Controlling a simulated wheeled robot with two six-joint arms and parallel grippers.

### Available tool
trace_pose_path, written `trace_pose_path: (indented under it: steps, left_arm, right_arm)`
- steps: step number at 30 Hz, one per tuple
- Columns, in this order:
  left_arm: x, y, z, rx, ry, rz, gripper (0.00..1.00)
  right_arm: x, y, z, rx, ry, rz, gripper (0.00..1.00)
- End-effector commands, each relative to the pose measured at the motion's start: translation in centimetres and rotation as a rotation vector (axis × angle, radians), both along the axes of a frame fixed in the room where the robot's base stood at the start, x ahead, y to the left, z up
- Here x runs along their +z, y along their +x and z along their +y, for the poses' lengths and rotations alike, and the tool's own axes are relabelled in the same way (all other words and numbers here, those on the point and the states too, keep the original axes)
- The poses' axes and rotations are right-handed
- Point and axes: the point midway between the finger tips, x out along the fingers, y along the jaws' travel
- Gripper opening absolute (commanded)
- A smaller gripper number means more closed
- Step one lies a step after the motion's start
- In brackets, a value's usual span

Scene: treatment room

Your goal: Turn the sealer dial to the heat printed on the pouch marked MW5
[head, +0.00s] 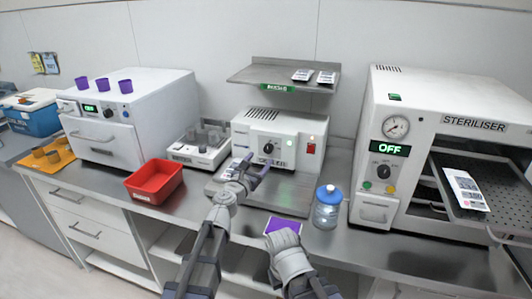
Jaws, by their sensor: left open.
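The sealer (308,133) is a white box with a dark dial (268,147) on its front, a red switch and the word SEALER below the dial. My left gripper (256,167) is open in front of the sealer, just below and left of the dial, with no clear contact visible. My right gripper (285,245) is low at the counter's front edge; its fingers are hidden. Pouches lie on the wall shelf (258,75), one left pouch (302,75) and one right pouch (326,77). Another pouch (466,190) lies on the steriliser tray. Their markings are too small to read.
A red bin (154,183) and a grey device with cups (200,148) are left of the sealer. The steriliser (430,130) reads OFF, its tray (505,205) out.

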Motion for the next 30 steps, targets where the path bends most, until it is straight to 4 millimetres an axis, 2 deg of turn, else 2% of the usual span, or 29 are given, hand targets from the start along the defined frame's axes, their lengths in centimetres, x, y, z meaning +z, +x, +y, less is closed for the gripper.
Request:
trace_pose_path:
  steps: [1,10,14,21,30]
  left_arm:
    - [0.0,1.0,-0.4,-0.001,0.000,0.000,0.73]
    - [0.0,5.1,-2.0,-0.001,0.001,0.000,0.73]
    - [0.0,5.8,-2.3,0.000,0.001,0.000,0.73]
    - [0.0,5.7,-2.4,0.000,0.001,0.000,0.72]
    - [0.0,5.7,-2.4,-0.001,0.001,0.000,0.38]
  right_arm:
    - [0.0,0.0,0.0,0.000,0.000,0.000,0.00]
    - [0.0,0.0,0.0,0.000,0.000,0.000,0.00]
    - [0.0,0.0,0.0,0.000,0.000,0.000,0.00]
    - [0.0,0.0,0.0,0.000,0.000,0.000,0.00]
    - [0.0,0.0,0.0,0.000,0.000,0.000,0.00]
